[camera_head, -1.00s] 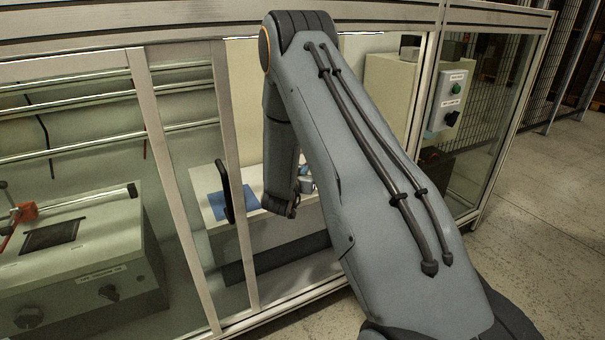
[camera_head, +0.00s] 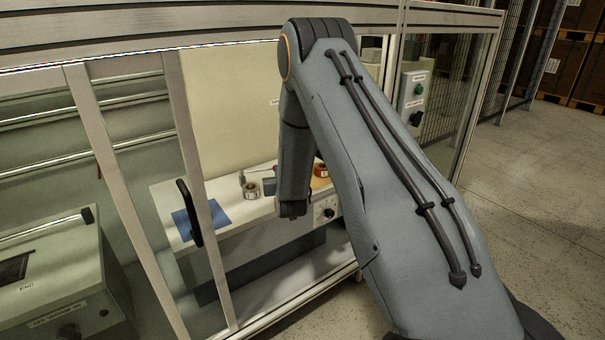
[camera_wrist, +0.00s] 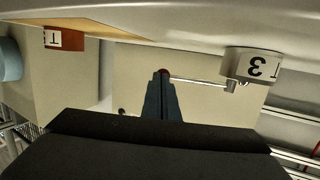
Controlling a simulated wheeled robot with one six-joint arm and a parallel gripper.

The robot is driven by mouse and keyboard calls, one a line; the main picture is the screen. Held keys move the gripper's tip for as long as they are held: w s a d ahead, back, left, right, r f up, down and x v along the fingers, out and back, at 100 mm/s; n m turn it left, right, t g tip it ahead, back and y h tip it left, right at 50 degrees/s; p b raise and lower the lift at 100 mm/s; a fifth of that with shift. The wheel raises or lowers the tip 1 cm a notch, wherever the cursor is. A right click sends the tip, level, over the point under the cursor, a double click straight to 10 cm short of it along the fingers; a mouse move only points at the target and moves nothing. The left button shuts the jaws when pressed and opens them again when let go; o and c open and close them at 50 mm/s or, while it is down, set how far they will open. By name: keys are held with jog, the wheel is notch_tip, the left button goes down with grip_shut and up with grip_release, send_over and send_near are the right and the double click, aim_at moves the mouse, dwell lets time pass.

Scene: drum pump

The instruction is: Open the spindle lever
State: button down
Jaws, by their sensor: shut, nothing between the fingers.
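In the wrist view, which looks upside down, my gripper (camera_wrist: 161,76) is shut and empty. A thin metal rod (camera_wrist: 205,82), which looks like the spindle lever, extends sideways just beyond its fingertips. The rod's right end is near a white cylinder marked 3 (camera_wrist: 250,65). A small red end shows at the fingertips. I cannot tell whether the fingers touch the rod.
A blue mat (camera_head: 200,216) lies on the white bench at left. The framed enclosure has a black handle (camera_head: 189,212) and a control box (camera_head: 414,92). Open floor lies at right.

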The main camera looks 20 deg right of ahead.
jog(key=shift+r+x, duration=0.1)
jog(key=shift+x, duration=0.5)
jog(key=shift+r+x, duration=0.15)
jog(key=shift+x, duration=0.45)
jog(key=shift+w+d, duration=0.1)
jog(key=shift+w, duration=0.05)
jog(key=shift+d+r, duration=0.1)
